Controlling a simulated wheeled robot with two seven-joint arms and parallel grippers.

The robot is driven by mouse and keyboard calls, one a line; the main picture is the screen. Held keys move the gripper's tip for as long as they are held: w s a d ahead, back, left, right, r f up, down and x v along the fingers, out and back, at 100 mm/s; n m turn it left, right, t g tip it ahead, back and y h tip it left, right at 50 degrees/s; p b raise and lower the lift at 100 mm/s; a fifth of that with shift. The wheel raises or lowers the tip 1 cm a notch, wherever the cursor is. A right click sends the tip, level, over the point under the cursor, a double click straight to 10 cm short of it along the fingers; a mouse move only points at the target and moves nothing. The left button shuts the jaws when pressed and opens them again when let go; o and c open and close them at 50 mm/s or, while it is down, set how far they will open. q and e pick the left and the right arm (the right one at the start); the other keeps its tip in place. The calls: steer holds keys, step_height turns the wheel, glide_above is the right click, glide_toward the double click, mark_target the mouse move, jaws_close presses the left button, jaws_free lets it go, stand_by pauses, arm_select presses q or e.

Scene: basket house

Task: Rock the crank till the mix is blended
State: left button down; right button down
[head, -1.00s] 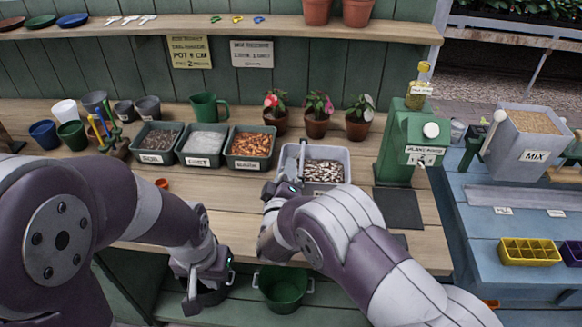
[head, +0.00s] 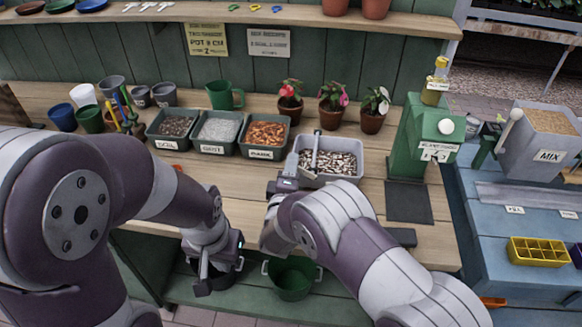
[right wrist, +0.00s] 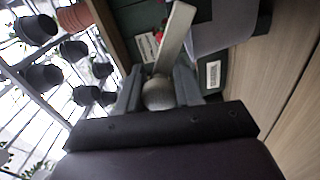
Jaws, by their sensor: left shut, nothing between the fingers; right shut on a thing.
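A light grey tub (head: 352,180) with a dark and pale speckled mix stands on the wooden bench in the head view. A flat grey crank bar (head: 314,152) rises over its left part; the bar (right wrist: 175,38) also crosses the top of the right wrist view. My right gripper (head: 284,184) is at the tub's near left corner. In the right wrist view it (right wrist: 158,98) is shut on the crank's round knob (right wrist: 158,90). My left gripper (head: 205,280) is shut and empty, hanging low in front of the bench, left of a green bucket.
Trays of soil, grit and bark (head: 268,135) stand left of the tub, with potted flowers (head: 331,104) behind. A green press (head: 425,140) stands to the right. The green bucket (head: 291,278) is below the bench's front edge. A blue table (head: 500,220) is further right.

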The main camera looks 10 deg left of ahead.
steer(key=shift+w+d+r, duration=0.1)
steer(key=shift+d+r, duration=0.05)
steer(key=c, duration=0.9)
jaws_free()
steer(key=shift+o, duration=0.6)
steer(key=shift+d, duration=0.15)
steer(key=s+b, duration=0.1)
steer(key=s, duration=1.2)
steer(key=shift+b, duration=0.3)
